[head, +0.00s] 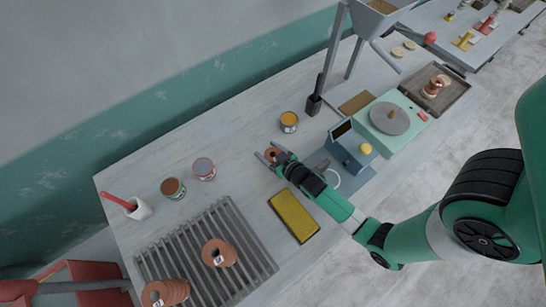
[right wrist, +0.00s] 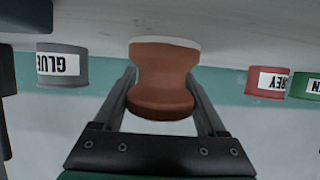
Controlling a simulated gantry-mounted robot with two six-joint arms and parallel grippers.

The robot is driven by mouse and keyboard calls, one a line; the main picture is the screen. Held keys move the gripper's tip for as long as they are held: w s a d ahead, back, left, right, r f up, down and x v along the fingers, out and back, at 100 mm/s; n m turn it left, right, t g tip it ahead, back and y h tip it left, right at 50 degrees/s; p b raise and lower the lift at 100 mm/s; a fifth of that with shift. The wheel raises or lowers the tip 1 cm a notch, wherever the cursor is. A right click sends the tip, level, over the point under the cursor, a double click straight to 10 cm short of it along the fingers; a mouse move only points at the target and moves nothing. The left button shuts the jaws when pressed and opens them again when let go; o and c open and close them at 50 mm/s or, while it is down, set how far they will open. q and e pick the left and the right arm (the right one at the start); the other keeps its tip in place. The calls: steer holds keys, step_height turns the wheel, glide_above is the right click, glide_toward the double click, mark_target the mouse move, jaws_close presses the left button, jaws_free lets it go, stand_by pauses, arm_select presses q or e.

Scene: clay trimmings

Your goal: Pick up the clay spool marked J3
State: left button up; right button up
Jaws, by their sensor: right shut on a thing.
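A reddish-brown clay spool (head: 271,153) is between the fingers of my right gripper (head: 268,158), near the middle of the table. In the right wrist view the spool (right wrist: 163,80) shows its narrow waist, with my right gripper's fingers (right wrist: 163,88) on both sides of it. The gripper is shut on it. No mark can be read on this spool, and I cannot tell whether it touches the table. Another spool (head: 219,254) with a small white label lies on the slatted rack. My left gripper is not in view.
The slatted grey rack (head: 262,262) is at the front left. A yellow block (head: 293,215) lies beside my right arm. Cans (head: 289,122) (head: 203,169) (head: 173,188) stand along the back. A blue-grey device (head: 352,150) and mint-green scale (head: 390,118) are to the right.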

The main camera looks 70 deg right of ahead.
mark_target(271, 149)
steer(key=shift+c, duration=1)
steer(key=shift+r, duration=0.1)
steer(key=shift+r, duration=0.2)
steer(key=r+p, duration=0.1)
steer(key=r, duration=0.1)
steer(key=s+r+p, duration=0.1)
steer(key=r, duration=0.1)
steer(key=shift+r+p, duration=0.2)
steer(key=shift+p, duration=0.2)
steer(key=s+r, duration=0.8)
steer(key=s, duration=0.5)
steer(key=shift+d, duration=0.2)
